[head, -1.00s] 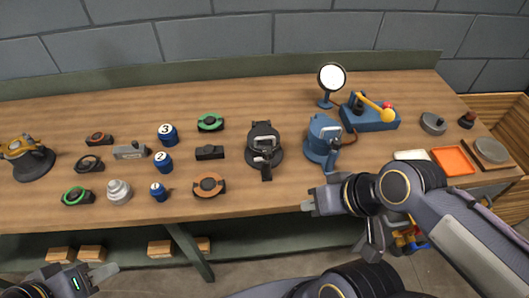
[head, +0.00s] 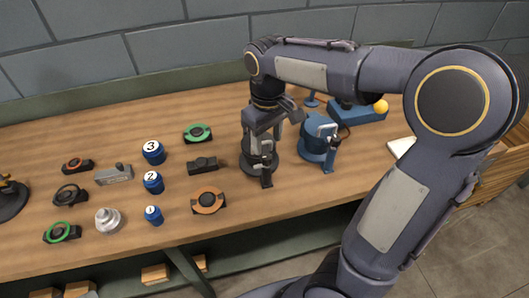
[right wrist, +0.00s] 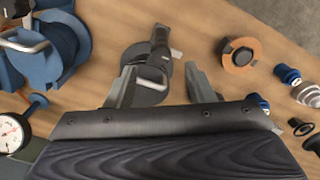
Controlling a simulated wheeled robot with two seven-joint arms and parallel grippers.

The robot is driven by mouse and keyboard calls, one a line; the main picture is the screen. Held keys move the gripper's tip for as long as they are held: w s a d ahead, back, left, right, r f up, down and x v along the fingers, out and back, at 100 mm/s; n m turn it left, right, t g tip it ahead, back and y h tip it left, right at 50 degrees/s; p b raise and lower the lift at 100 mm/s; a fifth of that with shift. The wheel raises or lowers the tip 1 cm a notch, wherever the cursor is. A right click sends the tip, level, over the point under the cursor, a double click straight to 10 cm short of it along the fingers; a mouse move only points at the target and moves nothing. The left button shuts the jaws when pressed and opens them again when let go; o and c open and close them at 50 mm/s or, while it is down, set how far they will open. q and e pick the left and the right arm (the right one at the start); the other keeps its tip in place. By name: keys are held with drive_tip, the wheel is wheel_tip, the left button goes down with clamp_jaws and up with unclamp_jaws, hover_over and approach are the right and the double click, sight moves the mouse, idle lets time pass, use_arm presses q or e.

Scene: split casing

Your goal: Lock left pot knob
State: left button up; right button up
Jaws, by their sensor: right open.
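The left pot (head: 262,168) is a dark grey round casing on the table, with a pale handle on top and a dark lever-like part at its front. It also shows in the right wrist view (right wrist: 150,97), below and between my fingers. My right gripper (head: 272,125) is open above the left pot and points down. In the right wrist view its two fingers (right wrist: 161,78) are spread on either side of the pot, with nothing held. The arm hides part of the pot's top in the head view. My left gripper is out of view.
A blue pot (head: 315,145) stands close on the right. An orange ring part (head: 208,202), a green ring part (head: 197,133) and numbered blue weights (head: 153,182) lie to the left. A round gauge (right wrist: 12,133) shows in the right wrist view.

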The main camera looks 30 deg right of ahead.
sight(267, 156)
drive_tip(key=shift+f, duration=2.8)
drive_tip(key=c, duration=1)
